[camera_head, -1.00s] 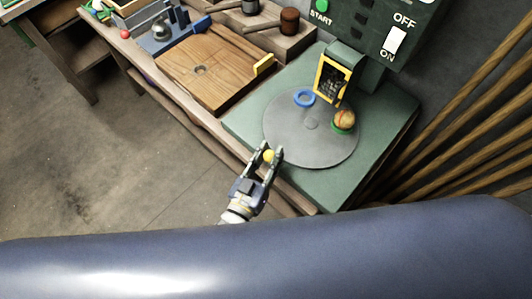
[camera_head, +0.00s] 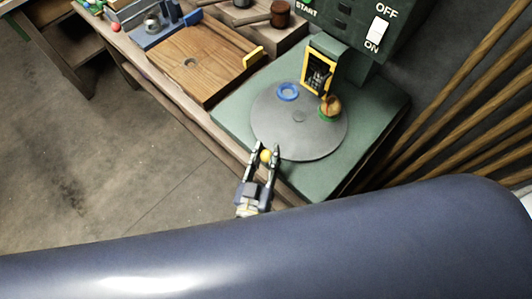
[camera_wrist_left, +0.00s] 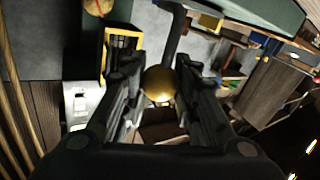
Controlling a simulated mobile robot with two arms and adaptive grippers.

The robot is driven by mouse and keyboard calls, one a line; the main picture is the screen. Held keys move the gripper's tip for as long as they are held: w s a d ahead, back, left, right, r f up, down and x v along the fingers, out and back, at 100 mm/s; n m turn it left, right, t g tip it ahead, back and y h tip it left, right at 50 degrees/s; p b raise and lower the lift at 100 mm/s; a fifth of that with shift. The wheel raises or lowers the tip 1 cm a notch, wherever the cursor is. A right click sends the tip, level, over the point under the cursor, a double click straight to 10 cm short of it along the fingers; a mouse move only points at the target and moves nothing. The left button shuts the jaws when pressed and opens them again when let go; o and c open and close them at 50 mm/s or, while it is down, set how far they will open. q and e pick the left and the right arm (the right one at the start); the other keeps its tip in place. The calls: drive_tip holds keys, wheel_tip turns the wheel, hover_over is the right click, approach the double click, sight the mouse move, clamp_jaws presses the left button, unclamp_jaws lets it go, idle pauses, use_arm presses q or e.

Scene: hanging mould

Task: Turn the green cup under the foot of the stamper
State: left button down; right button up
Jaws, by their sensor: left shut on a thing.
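The green cup (camera_head: 322,117) stands near the right edge of the round grey turntable (camera_head: 285,143) and holds an orange-brown ball (camera_head: 331,104). The stamper, with a yellow frame (camera_head: 306,70), stands behind the disc, left of and beyond the green cup; I cannot make out its foot clearly. My left gripper (camera_head: 265,154) is shut on a yellow knob (camera_wrist_left: 159,83) at the disc's near edge. In the left wrist view a dark rod (camera_wrist_left: 175,35) runs from the knob. My right gripper is out of view.
A blue ring-shaped cup (camera_head: 287,92) sits on the disc's far side. The green base (camera_head: 362,125) lies under the disc. A wooden board (camera_head: 200,65) is at left, a switch panel (camera_head: 370,30) behind, and wooden slats (camera_head: 470,120) at right.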

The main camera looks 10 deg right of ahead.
use_arm(q)
drive_tip(key=c, duration=1.2)
unclamp_jaws()
drive_tip(key=v, duration=1.2)
